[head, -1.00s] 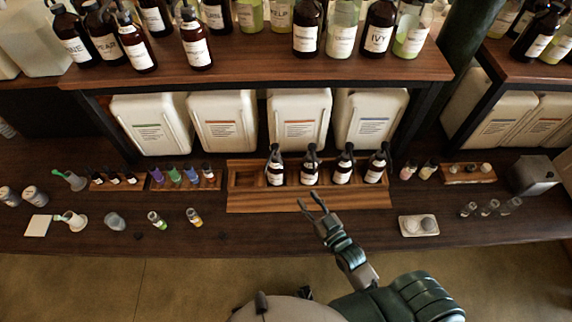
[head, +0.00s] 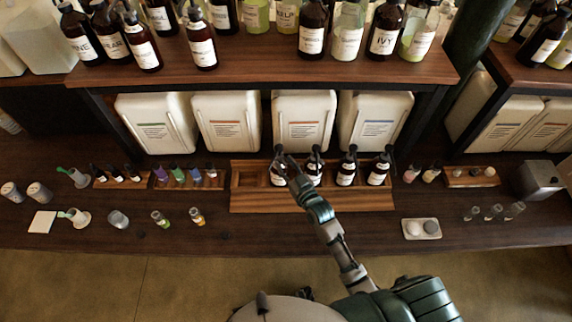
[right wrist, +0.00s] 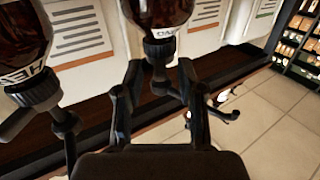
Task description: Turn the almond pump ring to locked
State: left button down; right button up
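Several dark pump bottles with black pump tops stand in a row in a wooden rack (head: 310,201). They are a leftmost bottle (head: 278,178), a second (head: 314,174), a third (head: 346,173) and a fourth (head: 379,171). I cannot read which is almond. My right gripper (head: 286,163) reaches over the leftmost bottle and partly hides it. In the right wrist view, the bottles look upside down. There my right gripper (right wrist: 160,80) is open, its fingers either side of a pump head below a black collar (right wrist: 159,50); contact is unclear. My left gripper is not in view.
White jugs (head: 303,120) stand behind the rack under a shelf (head: 270,79) crowded with bottles. Small vials (head: 180,174) stand left of the rack, and a white tray (head: 421,229) lies front right. The counter in front of the rack is mostly clear.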

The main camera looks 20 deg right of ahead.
grip_shut()
jog(key=shift+r, duration=0.1)
jog(key=shift+a+r+m+h+p, duration=0.15)
jog(key=shift+m+h+p, duration=0.2)
jog(key=shift+h+p, duration=0.2)
jog(key=shift+a+r+m+h+p, duration=0.1)
jog(key=shift+m+h+p, duration=0.25)
jog(key=shift+h+p, duration=0.2)
jog(key=shift+a+f+m+t+h+p, duration=0.3)
jog(key=shift+m+h, duration=0.2)
jog(key=shift+h, duration=0.4)
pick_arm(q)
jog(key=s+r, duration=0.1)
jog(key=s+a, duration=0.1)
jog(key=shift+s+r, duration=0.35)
pick_arm(e)
jog(key=shift+r, duration=0.1)
